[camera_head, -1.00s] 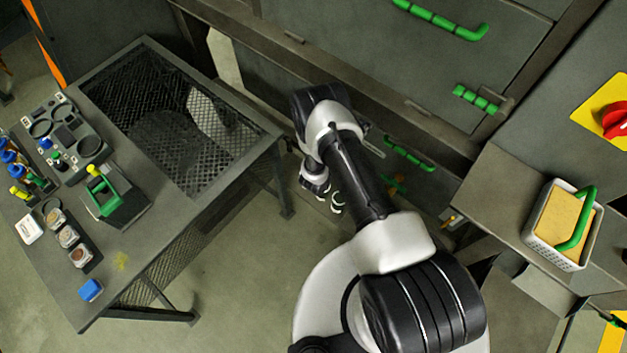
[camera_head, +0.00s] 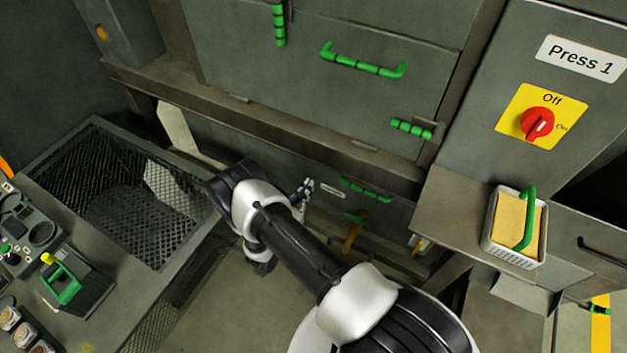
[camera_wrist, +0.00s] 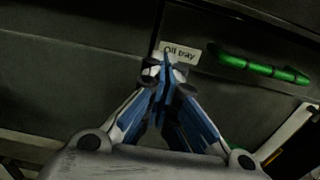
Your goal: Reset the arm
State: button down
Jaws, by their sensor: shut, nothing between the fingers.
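My gripper (camera_head: 304,190) shows small in the head view, beyond the end of my bent arm and in front of the low drawer with a green handle (camera_head: 366,189). In the wrist view its blue-lined fingers (camera_wrist: 165,68) meet at the tips, shut with nothing between them. Behind the tips is a label reading "Oil tray" (camera_wrist: 181,53), partly covered by the fingers. The drawer's green handle (camera_wrist: 262,68) is to the right of the tips. Whether the fingers touch the drawer front, I cannot tell.
A table with a mesh basin (camera_head: 125,205) is at the left, with a green-handled tool (camera_head: 66,287) on it. A press panel with a red switch (camera_head: 537,124) stands at the right. Below it a white basket (camera_head: 512,253) sits on a ledge. Grey floor shows between.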

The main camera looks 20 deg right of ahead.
jog(key=v, duration=0.5)
jog(key=s+d+r+m+g, duration=0.2)
jog(key=r+m+g, duration=0.25)
jog(key=r, duration=0.45)
jog(key=s+d+r+m+g+y, duration=0.1)
jog(key=s+d+r+m+g, duration=0.25)
jog(key=r, duration=0.55)
jog(key=s+d+r+m+g, duration=0.1)
jog(key=r+m+g, duration=0.3)
jog(key=r+m, duration=0.3)
jog(key=s+a+r+m+t+y, duration=0.2)
jog(key=s+a+r+m+y, duration=0.3)
jog(key=s+r, duration=0.3)
jog(key=s+a+r+m+t+y, duration=0.3)
jog(key=s+a+r+m+y, duration=0.2)
jog(key=s+r+y, duration=0.3)
jog(key=shift+s+a+m+t+p, duration=0.35)
jog(key=shift+s+a, duration=0.15)
jog(key=shift+s, duration=1.15)
